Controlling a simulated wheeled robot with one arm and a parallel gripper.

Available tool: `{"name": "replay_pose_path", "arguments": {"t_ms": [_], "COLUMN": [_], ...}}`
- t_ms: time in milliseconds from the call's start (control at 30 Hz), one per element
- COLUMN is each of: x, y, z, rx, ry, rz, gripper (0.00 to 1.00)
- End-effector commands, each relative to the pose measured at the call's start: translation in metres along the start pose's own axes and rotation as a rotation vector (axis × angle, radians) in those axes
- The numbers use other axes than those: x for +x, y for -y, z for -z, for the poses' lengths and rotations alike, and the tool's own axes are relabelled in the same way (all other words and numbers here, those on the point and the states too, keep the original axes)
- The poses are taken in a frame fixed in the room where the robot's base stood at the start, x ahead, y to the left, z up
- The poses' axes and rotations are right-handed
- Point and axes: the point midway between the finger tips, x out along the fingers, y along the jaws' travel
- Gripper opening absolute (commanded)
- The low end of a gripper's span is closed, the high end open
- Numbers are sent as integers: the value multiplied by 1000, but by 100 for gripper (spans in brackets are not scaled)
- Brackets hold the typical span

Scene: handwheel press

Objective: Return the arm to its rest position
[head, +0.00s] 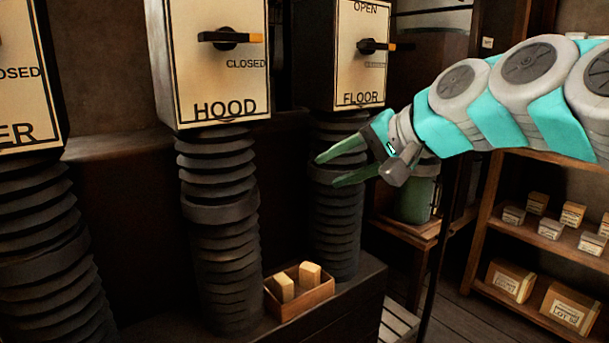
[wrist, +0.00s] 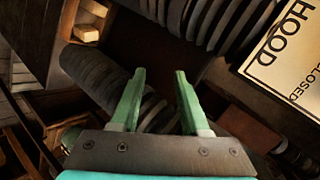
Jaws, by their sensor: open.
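My gripper (head: 335,167) is open and empty, with green fingers, in front of the ribbed column under the FLOOR box in the head view. My arm comes in from the right, in teal and grey. In the wrist view both fingers of my gripper (wrist: 155,95) stand apart with nothing between them. The ribbed dark column (wrist: 105,78) lies behind them.
The HOOD box (head: 210,70) and FLOOR box (head: 362,60) carry black levers with yellow tips. A small wooden tray (head: 305,303) with two blocks sits on the ledge. A shelf (head: 545,240) with boxes stands at the right.

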Motion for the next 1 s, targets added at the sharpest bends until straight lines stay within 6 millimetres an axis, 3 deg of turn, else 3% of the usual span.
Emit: {"name": "replay_pose_path", "arguments": {"t_ms": [33,100,267,367,500,600,800,1000], "x": [11,24,35,28,4,-17,-46,-50], "y": [-23,-58,-145,-202,-278,-320,-363,-367], "z": [-26,-59,-127,-165,-217,-245,-277,-281], "rx": [-46,-105,-222,-274,-318,-331,-335,-336], "ry": [39,98,236,330,471,560,664,677], "rz": [-76,-181,-411,-546,-718,-810,-906,-916], "gripper": [45,45,45,45,45,45,45,45]}}
